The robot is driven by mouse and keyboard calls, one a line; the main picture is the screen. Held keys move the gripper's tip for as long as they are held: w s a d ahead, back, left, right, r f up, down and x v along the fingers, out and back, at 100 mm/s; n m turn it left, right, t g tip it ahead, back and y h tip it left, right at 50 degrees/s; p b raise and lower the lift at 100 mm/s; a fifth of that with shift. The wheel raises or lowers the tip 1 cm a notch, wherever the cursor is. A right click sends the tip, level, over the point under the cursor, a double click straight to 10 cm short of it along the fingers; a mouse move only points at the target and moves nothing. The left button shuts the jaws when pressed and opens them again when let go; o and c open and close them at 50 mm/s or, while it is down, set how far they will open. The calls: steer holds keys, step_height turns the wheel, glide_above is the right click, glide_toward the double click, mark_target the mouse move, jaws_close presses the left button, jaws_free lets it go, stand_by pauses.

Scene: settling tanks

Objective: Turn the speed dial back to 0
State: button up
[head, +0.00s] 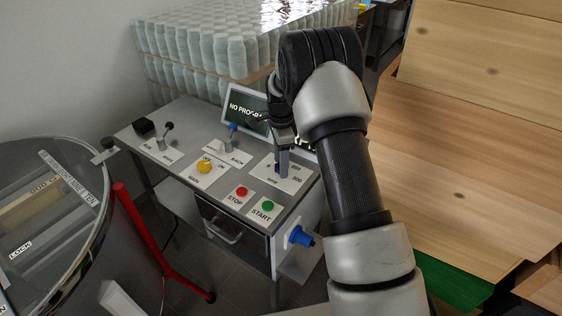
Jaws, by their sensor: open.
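The speed dial (278,171) is at the right of the grey control desk, on a white plate (297,182) with numbers around it. Only a small dark blue part of the dial shows; my gripper covers the rest, so its pointer cannot be read. My gripper (282,165) points down right at the dial, with its jaws open. I cannot tell whether the fingers touch the dial or stand on both sides of it.
On the desk are a yellow knob (204,166), a red STOP button (241,191), a green START button (267,206), a blue-topped lever (229,136) and a black-knobbed lever (165,136). A screen (243,105) stands behind. Wooden boards (480,130) fill the right.

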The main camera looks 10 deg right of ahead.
steer(key=c, duration=1.1)
steer(key=shift+o, duration=0.3)
steer(key=shift+n, duration=0.4)
steer(key=n, duration=0.4)
steer(key=shift+n, duration=0.3)
steer(key=n, duration=0.5)
steer(key=shift+r+b, duration=0.1)
steer(key=shift+b, duration=0.3)
steer(key=n, duration=0.6)
steer(key=shift+n, duration=0.4)
steer(key=n, duration=0.6)
steer(key=shift+n, duration=0.3)
